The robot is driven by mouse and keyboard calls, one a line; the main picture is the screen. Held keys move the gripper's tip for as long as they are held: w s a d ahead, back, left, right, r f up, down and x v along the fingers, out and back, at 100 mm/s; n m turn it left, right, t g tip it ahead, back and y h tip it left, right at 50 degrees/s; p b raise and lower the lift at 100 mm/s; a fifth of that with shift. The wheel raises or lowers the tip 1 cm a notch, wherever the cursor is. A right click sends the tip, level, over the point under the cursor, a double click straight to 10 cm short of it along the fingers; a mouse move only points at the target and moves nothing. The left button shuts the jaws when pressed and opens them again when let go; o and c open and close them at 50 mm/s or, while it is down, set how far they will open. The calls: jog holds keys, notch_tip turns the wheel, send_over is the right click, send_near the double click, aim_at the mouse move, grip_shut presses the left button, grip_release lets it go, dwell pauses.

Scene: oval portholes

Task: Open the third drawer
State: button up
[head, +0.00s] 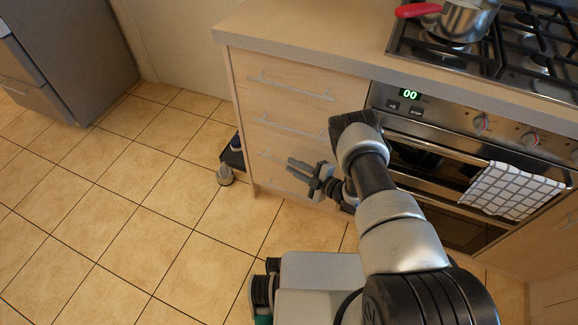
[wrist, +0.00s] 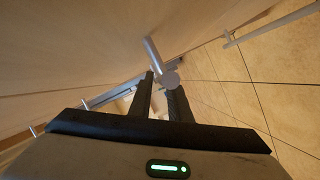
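The drawer unit (head: 300,105) stands left of the oven, and its drawer fronts look closed. The top handle (head: 290,86) and second handle (head: 290,127) are plain to see. The third drawer (head: 262,158) is partly hidden behind my gripper and arm. My gripper (head: 291,167) is in front of the lower drawers, its fingers pointing left, apart and empty as far as I can tell. In the wrist view my gripper (wrist: 161,85) shows a gap between its fingers. A metal handle (wrist: 153,52) is just beyond the fingertips; I cannot tell which drawer it belongs to.
The oven (head: 440,150) with a checked towel (head: 512,190) is right of the drawers. A pot (head: 468,20) stands on the hob above. A small dark object with a grey part (head: 226,175) is on the floor at the unit's left. The tiled floor further left is clear.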

jog(key=shift+x, duration=1.35)
grip_shut()
jog(key=shift+s, duration=0.1)
